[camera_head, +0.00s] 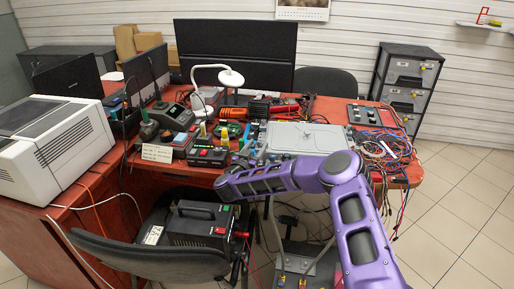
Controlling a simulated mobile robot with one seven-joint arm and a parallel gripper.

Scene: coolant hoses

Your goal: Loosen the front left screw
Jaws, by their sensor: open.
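A flat grey plate or housing (305,136) lies on the red table, right of the middle. Small fittings, some of them blue, stand along its left side. The front left screw is too small to make out, and my arm covers part of the plate's front edge. My purple arm reaches up from the lower right, bends at its elbow just in front of the plate and runs left to the table's front edge.
The red table (408,173) is crowded. Tangled cables (385,148) lie right of the plate, and a black instrument (208,156) stands left. A black power unit (200,224) is by a dark chair (150,262) in front. A white printer (50,140) is at far left; tiled floor is clear at right.

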